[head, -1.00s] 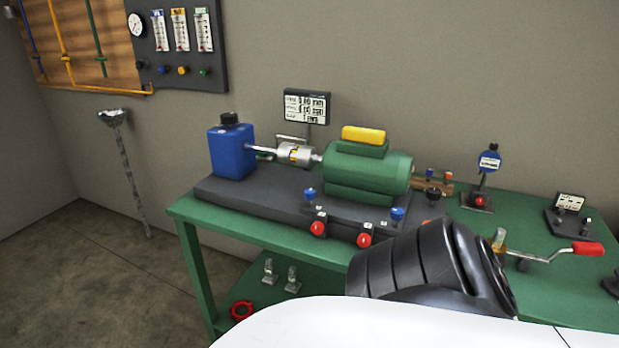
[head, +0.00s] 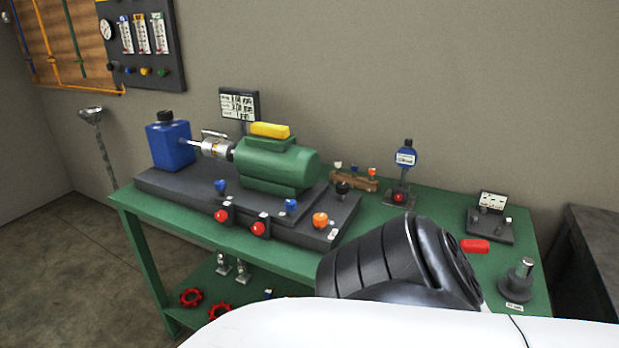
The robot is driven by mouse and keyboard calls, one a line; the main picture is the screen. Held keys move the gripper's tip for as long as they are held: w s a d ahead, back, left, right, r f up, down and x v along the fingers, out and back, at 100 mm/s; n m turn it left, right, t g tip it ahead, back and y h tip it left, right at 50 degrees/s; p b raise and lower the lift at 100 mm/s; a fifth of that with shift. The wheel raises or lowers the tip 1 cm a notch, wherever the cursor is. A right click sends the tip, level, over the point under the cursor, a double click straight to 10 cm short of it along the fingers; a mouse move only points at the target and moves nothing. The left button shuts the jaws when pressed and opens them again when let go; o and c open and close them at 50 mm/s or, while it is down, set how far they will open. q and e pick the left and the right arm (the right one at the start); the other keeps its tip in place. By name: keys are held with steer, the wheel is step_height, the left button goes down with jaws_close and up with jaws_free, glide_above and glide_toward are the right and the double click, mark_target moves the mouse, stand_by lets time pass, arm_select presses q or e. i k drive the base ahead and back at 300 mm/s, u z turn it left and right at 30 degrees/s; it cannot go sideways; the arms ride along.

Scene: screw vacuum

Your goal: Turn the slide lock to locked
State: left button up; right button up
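The dark machine base (head: 200,203) lies on the green bench and carries a green motor (head: 275,165). Along its front are two blue knobs (head: 220,186) (head: 291,205), two red knobs (head: 221,216) (head: 259,229), and an orange knob (head: 320,219) at the right front corner, with a small pale tag beside it. A black knob (head: 342,188) stands behind the orange one. I cannot tell which of these is the slide lock, and no lock setting is readable. Neither gripper is in view. My black arm link covers part of the bench front.
A blue canister (head: 168,145) stands left of the motor. On the bench (head: 410,205) to the right are a blue gauge (head: 405,157), a small labelled stand (head: 490,215), a red handle (head: 474,246) and a metal post (head: 521,275). A dark cabinet (head: 600,250) stands at far right.

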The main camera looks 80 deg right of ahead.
mark_target(320, 219)
steer(key=z, duration=1.55)
